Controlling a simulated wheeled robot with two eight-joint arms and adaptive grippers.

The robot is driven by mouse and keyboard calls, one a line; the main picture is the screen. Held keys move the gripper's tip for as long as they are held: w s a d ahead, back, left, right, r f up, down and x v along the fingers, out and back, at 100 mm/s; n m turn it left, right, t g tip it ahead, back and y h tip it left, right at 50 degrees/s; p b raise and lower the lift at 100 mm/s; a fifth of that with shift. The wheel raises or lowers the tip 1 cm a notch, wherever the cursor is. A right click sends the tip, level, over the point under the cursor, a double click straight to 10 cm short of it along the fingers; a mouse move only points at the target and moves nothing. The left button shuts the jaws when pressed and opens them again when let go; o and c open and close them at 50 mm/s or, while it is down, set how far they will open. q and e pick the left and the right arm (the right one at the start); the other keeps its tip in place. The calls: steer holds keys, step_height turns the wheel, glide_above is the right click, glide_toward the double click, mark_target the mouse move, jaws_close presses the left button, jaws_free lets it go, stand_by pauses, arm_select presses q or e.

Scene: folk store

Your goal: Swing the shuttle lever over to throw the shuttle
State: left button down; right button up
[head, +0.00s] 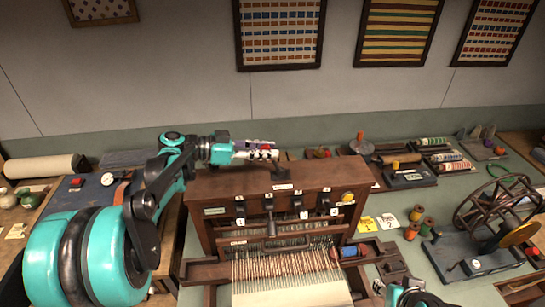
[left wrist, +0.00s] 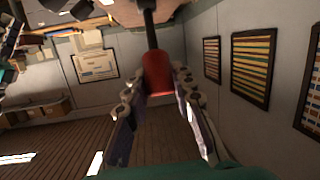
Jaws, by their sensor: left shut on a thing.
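The loom (head: 235,183) is a dark wooden frame with numbered black levers on its front and pale warp threads below. My left gripper (head: 262,151) is over the loom's top, towards the back. In the left wrist view its fingers (left wrist: 160,88) are shut around the red grip (left wrist: 157,70) of a lever with a black rod (left wrist: 150,25). In the head view the fingers mostly hide this grip. A shuttle with a blue bobbin (head: 350,252) lies at the right of the warp. Part of my right arm shows at the bottom edge; its jaws are unclear.
Several spools and rolls lie at the back right. A cloth roll (head: 45,167) lies at the left. Framed textiles hang on the wall.

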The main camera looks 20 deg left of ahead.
arm_select(q)
steer(key=shift+s+a+f+t+h+b, duration=0.15)
steer(key=shift+a+f+t+h+b, duration=0.15)
steer(key=shift+a+h+b, duration=0.25)
steer(key=shift+d, duration=0.15)
steer(key=c, duration=1.3)
jaws_free()
steer(key=shift+o, duration=0.2)
steer(key=v, duration=1.2)
steer(key=shift+r, duration=0.15)
